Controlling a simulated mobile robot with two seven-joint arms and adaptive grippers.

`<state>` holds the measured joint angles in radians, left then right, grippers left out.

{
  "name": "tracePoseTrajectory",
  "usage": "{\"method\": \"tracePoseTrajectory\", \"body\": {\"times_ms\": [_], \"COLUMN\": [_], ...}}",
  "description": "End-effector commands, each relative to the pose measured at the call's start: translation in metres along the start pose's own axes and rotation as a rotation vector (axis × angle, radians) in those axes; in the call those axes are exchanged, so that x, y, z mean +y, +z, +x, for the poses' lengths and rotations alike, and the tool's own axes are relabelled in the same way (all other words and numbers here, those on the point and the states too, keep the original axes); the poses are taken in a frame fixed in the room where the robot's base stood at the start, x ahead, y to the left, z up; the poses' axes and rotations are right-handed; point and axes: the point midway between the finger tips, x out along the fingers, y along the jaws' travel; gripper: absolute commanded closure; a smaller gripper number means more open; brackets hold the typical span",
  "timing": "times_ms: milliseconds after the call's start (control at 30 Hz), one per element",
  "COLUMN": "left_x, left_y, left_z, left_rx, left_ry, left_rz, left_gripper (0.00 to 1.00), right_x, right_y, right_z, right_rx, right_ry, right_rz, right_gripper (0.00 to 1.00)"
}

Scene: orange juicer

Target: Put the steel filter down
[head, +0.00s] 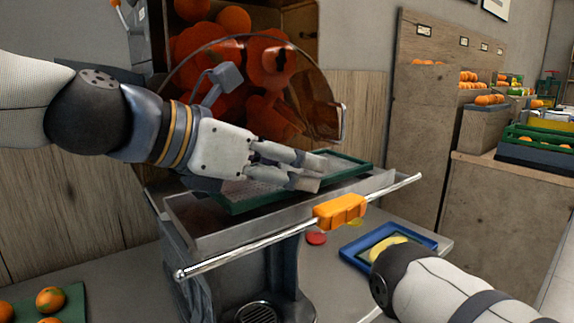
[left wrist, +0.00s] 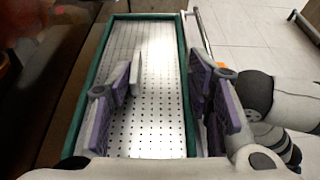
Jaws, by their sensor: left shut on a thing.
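The steel filter (head: 238,207) is a flat perforated metal plate with a green rim. In the head view it lies in or just over the steel tray (head: 215,240) at the juicer's front; whether it touches the tray is hard to tell. My left gripper (head: 318,174) reaches in from the left, shut on the filter, its fingers low over the plate. In the left wrist view the filter's perforated plate (left wrist: 160,115) lies below the fingers (left wrist: 170,85), one finger over the plate and one by the right rim. The exact contact is unclear. My right gripper is outside the view.
The juicer's clear cover (head: 325,110) and red pressing drums (head: 268,62) stand behind the tray. A metal bar with an orange block (head: 340,211) runs along the tray's front. A blue tray (head: 425,238) and several oranges (head: 50,299) on a green mat lie on the counter.

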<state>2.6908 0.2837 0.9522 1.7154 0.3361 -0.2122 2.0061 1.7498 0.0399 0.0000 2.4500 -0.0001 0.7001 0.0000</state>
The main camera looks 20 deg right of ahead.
Motion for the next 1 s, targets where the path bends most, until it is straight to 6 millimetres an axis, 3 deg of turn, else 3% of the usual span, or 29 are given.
{"method": "tracePoseTrajectory", "body": {"times_ms": [500,533,600,1000], "left_x": [0.000,-0.001,-0.001,-0.002], "left_y": [-0.012,-0.012,-0.012,-0.012], "left_z": [0.005,0.005,0.005,0.005], "left_rx": [0.003,0.003,0.003,0.004], "left_ry": [-0.002,-0.002,-0.002,-0.006], "left_rz": [0.000,-0.001,-0.001,0.000], "left_gripper": [0.83,0.47,0.34,0.34], "right_x": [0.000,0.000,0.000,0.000], "right_y": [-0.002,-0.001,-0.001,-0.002], "right_z": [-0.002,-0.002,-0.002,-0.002], "right_rx": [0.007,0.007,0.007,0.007], "right_ry": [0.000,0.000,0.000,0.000], "right_rz": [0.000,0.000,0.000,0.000], "right_gripper": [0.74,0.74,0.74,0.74]}}
